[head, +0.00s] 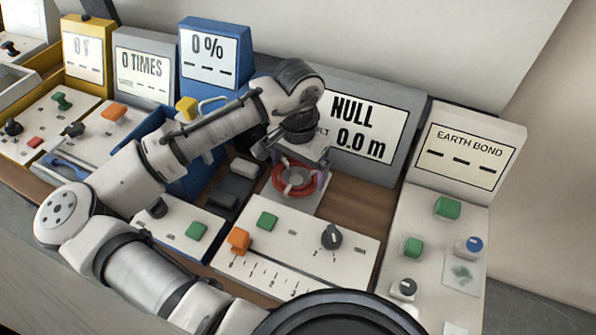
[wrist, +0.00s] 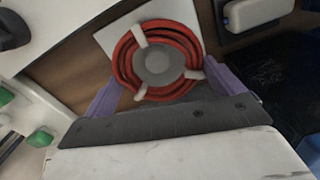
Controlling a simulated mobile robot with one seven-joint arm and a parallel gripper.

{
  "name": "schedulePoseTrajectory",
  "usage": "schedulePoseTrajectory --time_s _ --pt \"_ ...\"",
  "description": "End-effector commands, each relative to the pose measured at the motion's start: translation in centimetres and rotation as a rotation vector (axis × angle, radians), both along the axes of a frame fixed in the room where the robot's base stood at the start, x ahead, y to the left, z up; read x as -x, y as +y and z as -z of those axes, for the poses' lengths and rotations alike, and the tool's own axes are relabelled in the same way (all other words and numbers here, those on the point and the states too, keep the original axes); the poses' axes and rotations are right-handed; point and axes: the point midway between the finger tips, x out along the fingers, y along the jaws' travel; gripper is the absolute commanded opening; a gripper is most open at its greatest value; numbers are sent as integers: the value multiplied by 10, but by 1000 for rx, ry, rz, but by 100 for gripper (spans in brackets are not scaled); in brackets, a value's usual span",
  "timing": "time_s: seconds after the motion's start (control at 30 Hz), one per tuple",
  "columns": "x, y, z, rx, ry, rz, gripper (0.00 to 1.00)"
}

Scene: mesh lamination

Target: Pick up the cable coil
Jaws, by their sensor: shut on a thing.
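The cable coil (head: 293,181) is a red ring with white clips and a grey middle. In the wrist view the coil (wrist: 128,66) sits between the two purple fingers of my gripper (wrist: 170,92), over a white square plate (wrist: 105,38). In the head view my gripper (head: 299,172) points down around the coil, in front of the NULL display. It is shut on the coil. I cannot tell whether the coil still touches the plate.
The NULL 0.0 m display (head: 375,125) stands close behind. A panel with an orange knob (head: 238,240) and a dark dial (head: 331,236) lies in front. The EARTH BOND unit (head: 465,150) stands to the right. A dark block (head: 230,190) and a pale block (head: 244,167) lie to the left.

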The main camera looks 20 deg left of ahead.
Motion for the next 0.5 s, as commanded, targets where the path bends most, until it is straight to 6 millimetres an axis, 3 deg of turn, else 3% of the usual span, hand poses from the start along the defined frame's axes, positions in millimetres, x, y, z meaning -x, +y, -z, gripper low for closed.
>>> schedulePoseTrajectory --time_s 0.5 --pt "-1 0 -141 -3 -4 -1 64"
